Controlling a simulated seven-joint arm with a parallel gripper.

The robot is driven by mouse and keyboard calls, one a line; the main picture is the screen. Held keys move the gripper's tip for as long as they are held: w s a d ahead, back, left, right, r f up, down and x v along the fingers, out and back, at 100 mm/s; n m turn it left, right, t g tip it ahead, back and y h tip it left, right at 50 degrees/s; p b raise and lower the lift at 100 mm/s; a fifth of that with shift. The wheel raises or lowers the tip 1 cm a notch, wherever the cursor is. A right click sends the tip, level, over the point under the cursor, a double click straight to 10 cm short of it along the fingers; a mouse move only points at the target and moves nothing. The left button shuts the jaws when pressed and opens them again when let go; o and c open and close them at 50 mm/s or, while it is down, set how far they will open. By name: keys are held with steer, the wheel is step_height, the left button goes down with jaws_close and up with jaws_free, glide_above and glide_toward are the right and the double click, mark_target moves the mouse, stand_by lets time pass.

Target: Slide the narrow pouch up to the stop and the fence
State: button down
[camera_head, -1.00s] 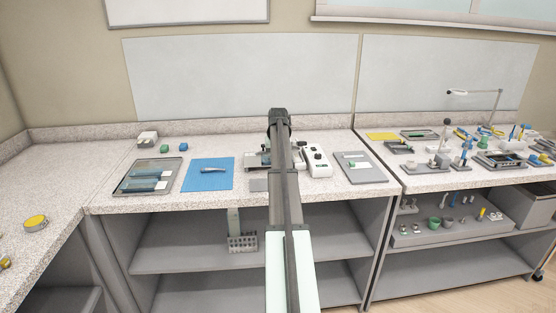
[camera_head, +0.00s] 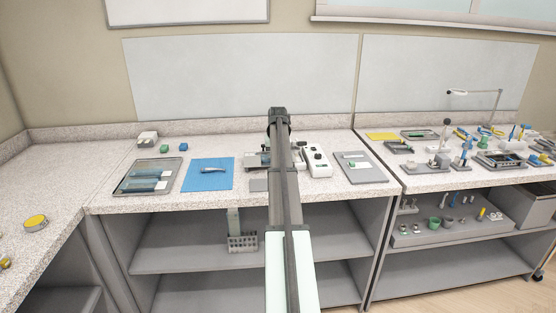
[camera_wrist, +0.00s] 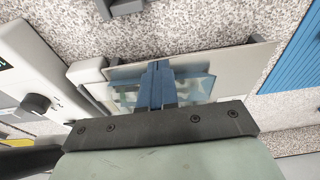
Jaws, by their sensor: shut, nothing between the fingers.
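The narrow pouch (camera_wrist: 125,74) is a pale, see-through packet with blue-green edges. It lies flat on a light grey plate (camera_wrist: 238,72) in the wrist view. My gripper (camera_wrist: 161,68) has its blue fingers together over the middle of the pouch and covers part of it. I cannot tell whether the fingertips touch it. A grey raised block (camera_wrist: 86,69) stands at the plate's left end, close to the pouch's left end. Which raised edge is the stop and which the fence is not clear. In the head view my arm hides the pouch and fingertips.
A white machine with dark knobs (camera_head: 317,161) stands right of my arm; it also shows in the wrist view (camera_wrist: 30,62). A blue mat (camera_head: 208,174) and a tray of pouches (camera_head: 172,169) lie to the left. A grey board (camera_head: 372,174) lies to the right.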

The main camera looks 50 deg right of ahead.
steer(key=shift+w+d, duration=0.55)
steer(key=shift+w, duration=0.05)
stand_by(0.7)
steer(key=shift+s+a, duration=0.3)
steer(key=shift+s, duration=0.05)
steer(key=shift+r, duration=0.2)
step_height(320, 180, up, 7)
steer(key=shift+f, duration=0.15)
stand_by(1.1)
stand_by(0.4)
